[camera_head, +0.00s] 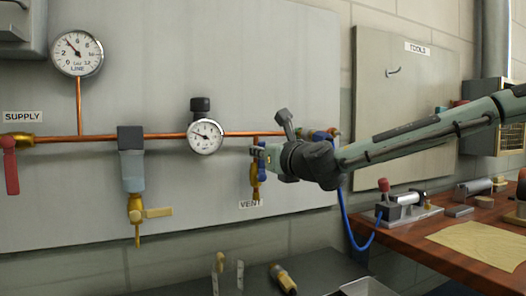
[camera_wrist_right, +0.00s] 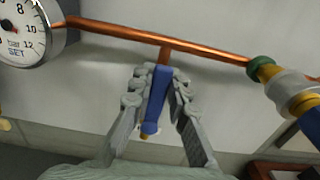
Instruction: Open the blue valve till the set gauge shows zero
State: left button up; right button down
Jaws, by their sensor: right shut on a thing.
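The blue valve's handle (camera_head: 261,160) hangs below the copper pipe, just above the VENT label (camera_head: 251,203). In the right wrist view the blue handle (camera_wrist_right: 157,98) points down between the two fingers. My right gripper (camera_head: 265,157) is shut on it, and the fingers (camera_wrist_right: 163,84) partly cover the valve body. The set gauge (camera_head: 205,136) is on the pipe left of the valve; its needle appears to point to the upper left, but the exact reading is too small to tell. Part of the set gauge (camera_wrist_right: 28,32) shows in the wrist view. My left gripper is not in view.
The line gauge (camera_head: 77,53), the red-handled supply valve (camera_head: 10,165) and a filter bowl (camera_head: 132,170) are further left on the panel. A green-ringed fitting (camera_wrist_right: 265,68) is right of the valve. A wooden bench (camera_head: 440,225) stands at right; a blue hose (camera_head: 352,232) hangs there.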

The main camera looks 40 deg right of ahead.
jog(key=shift+a+f, duration=0.1)
jog(key=shift+f, duration=0.05)
jog(key=c, duration=1.5)
grip_release()
jog(key=shift+c, duration=0.2)
jog(key=shift+o, duration=0.5)
jog(key=v, duration=1.2)
jog(key=shift+s, duration=0.15)
